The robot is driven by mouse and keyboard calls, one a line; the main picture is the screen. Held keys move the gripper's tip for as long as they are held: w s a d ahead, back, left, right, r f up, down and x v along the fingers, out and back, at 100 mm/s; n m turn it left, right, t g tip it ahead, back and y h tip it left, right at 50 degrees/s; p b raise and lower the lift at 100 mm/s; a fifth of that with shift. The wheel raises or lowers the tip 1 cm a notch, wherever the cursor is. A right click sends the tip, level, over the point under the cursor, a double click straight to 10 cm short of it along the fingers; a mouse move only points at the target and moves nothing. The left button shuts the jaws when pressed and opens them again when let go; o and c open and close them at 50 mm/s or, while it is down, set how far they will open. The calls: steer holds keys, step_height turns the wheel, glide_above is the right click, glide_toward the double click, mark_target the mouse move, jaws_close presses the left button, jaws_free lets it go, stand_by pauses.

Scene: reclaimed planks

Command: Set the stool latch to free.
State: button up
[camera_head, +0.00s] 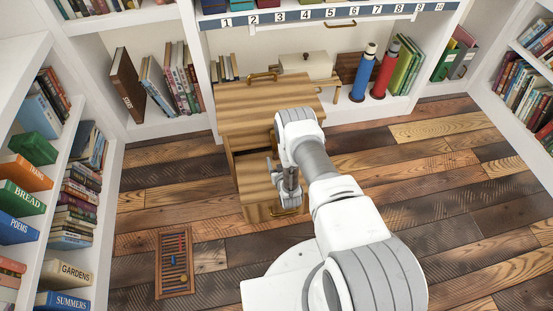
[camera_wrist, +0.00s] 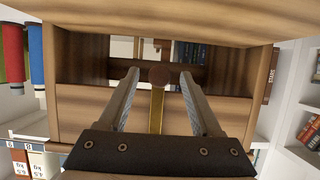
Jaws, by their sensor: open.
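The wooden step stool (camera_head: 240,108) stands on the plank floor in front of the shelves, with a lower step (camera_head: 258,180) at its front. In the wrist view its wooden board (camera_wrist: 75,103) lies ahead of me. A brass bar with a dark round knob (camera_wrist: 160,77), which looks like the latch, shows between my fingers. My gripper (camera_wrist: 159,78) is open, one finger on each side of the knob. I cannot tell whether either finger touches it. In the head view my gripper (camera_head: 290,190) is over the lower step, and my arm hides the latch.
A blue bottle (camera_head: 363,75) and a red bottle (camera_head: 386,70) stand at the back shelf. A framed abacus-like rack (camera_head: 160,270) lies on the floor at left. Floor to the right is clear.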

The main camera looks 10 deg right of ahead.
jaws_close()
stand_by(0.3)
stand_by(1.1)
